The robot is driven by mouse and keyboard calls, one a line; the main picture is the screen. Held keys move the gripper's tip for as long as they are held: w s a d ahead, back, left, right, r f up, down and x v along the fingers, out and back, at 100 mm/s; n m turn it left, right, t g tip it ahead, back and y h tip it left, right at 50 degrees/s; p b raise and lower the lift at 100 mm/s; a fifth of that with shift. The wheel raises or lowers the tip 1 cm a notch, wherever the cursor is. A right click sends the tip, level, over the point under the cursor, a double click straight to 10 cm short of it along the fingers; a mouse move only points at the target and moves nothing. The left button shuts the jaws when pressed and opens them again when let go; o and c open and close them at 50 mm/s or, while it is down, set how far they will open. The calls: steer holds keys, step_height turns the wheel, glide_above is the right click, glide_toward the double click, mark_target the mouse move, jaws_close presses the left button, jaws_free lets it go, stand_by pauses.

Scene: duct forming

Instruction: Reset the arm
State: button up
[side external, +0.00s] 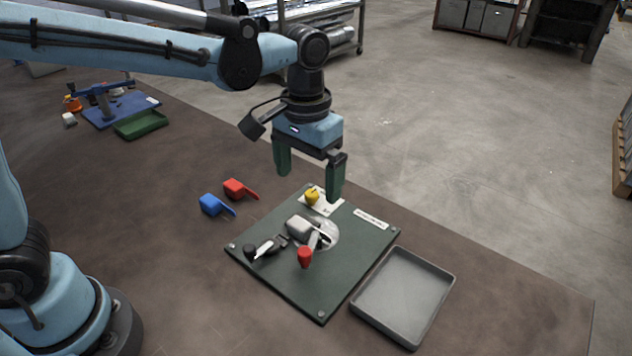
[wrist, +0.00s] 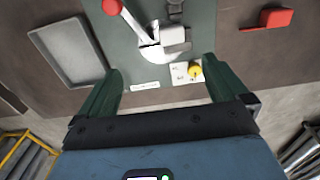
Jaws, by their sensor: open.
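My gripper (side external: 309,180) hangs open and empty above the far edge of a dark green board (side external: 360,247). In the wrist view its two green fingers are spread wide (wrist: 160,88). The board carries a grey metal fixture (side external: 300,228) with a red-knobbed lever (side external: 305,257) and a black-handled clamp (side external: 262,248). A yellow knob (side external: 312,196) sits on a white plate at the board's far side, below my gripper. In the wrist view the yellow knob (wrist: 195,71) lies between the fingers' lines, beyond them. Nothing touches the fingers.
A grey tray (side external: 405,295) lies right of the board. Red (side external: 237,188) and blue (side external: 212,205) handled pieces lie to its left. A blue fixture (side external: 115,108) and a green tray (side external: 141,124) stand at the far left. The table's far edge runs close behind the board.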

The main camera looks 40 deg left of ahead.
steer(key=s+a+t, duration=0.7)
steer(key=s+a, duration=0.1)
steer(key=a, duration=0.4)
steer(key=shift+s, duration=0.2)
